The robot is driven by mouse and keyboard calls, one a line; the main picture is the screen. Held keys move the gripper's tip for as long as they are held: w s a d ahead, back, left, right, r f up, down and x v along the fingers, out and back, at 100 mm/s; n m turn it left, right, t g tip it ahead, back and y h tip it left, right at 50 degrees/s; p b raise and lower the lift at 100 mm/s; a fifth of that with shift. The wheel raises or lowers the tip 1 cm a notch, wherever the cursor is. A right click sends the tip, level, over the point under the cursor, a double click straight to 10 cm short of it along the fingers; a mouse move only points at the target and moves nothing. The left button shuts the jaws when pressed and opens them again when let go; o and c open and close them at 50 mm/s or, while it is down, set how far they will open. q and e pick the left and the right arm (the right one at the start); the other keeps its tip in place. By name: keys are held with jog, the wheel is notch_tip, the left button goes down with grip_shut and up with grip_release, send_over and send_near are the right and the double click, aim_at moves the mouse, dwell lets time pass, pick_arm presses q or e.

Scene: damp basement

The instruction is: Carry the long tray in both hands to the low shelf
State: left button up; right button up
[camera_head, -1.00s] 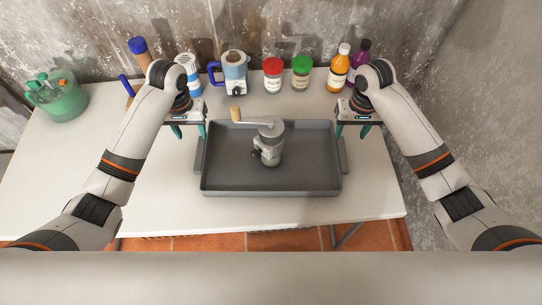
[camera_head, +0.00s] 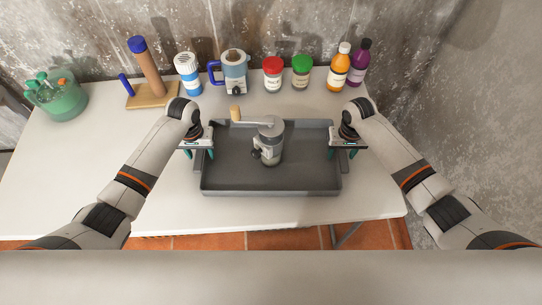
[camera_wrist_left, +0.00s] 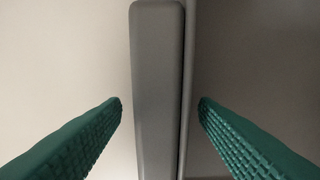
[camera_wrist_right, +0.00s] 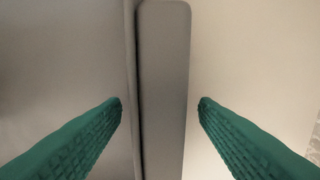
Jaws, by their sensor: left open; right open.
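The long grey tray (camera_head: 225,188) lies flat on the white table with a grey hand grinder (camera_head: 270,145) standing in it. My left gripper (camera_head: 198,154) is open over the tray's left end. In the left wrist view the grey handle (camera_wrist_left: 157,90) runs between its two green fingers, touching neither. My right gripper (camera_head: 344,153) is open over the tray's right end. In the right wrist view the other handle (camera_wrist_right: 165,90) lies between its open fingers, also apart from them. The low shelf is not visible.
The white table (camera_head: 110,180) is clear left of the tray. A concrete wall is on the right.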

pick_arm(q)
grip_shut()
pick_arm(e)
grip_shut()
pick_arm(q)
jog(key=shift+r, duration=0.1)
pick_arm(e)
jog(key=shift+r, duration=0.1)
pick_arm(q)
jog(key=shift+w+r, duration=0.1)
pick_arm(e)
jog(key=shift+w+r, duration=0.1)
